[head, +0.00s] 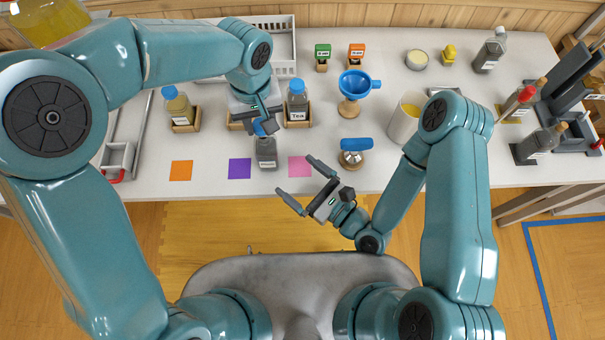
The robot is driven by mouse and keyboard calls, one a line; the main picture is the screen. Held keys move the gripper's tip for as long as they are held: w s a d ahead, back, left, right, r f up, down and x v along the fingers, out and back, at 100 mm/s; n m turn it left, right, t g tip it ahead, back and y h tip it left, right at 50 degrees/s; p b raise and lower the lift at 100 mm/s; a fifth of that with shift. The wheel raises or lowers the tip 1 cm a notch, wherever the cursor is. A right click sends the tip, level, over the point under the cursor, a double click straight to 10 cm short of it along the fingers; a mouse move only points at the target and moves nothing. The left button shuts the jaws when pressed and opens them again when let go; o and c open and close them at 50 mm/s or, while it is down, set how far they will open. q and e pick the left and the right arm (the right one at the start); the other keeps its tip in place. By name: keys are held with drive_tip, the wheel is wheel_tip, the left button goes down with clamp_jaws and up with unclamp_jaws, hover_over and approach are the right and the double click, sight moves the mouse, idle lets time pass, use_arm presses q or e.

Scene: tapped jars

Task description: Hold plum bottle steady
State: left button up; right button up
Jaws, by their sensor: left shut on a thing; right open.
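A dark grey bottle (267,155) with a small label, too small to read surely, stands upright or hangs just above the table's front part, between the purple square (240,169) and the pink square (300,167). I take it as the plum bottle. My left gripper (265,127) comes down from above and is shut at the bottle's top, hiding its cap and neck. Whether its base touches the table I cannot tell. My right gripper (299,188) is open and empty in front of the table's edge, lower right of the bottle.
A blue-capped bottle labelled Tea (297,103) and an olive bottle (179,107) stand in wooden holders behind. A blue funnel (358,84) and a blue-topped stand (354,152) are to the right. An orange square (181,171) lies left. A white mug (406,118) stands near my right arm.

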sight(266, 147)
drive_tip(key=shift+w+r+m+t, duration=0.2)
drive_tip(key=shift+r+m+t, duration=0.05)
drive_tip(key=shift+m+t, duration=0.05)
drive_tip(key=shift+w+a, duration=0.15)
drive_tip(key=shift+w, duration=0.1)
drive_tip(key=x, duration=1.1)
drive_tip(key=shift+w+a, duration=0.1)
drive_tip(key=c, duration=1.3)
use_arm(q)
drive_tip(key=shift+f, duration=0.6)
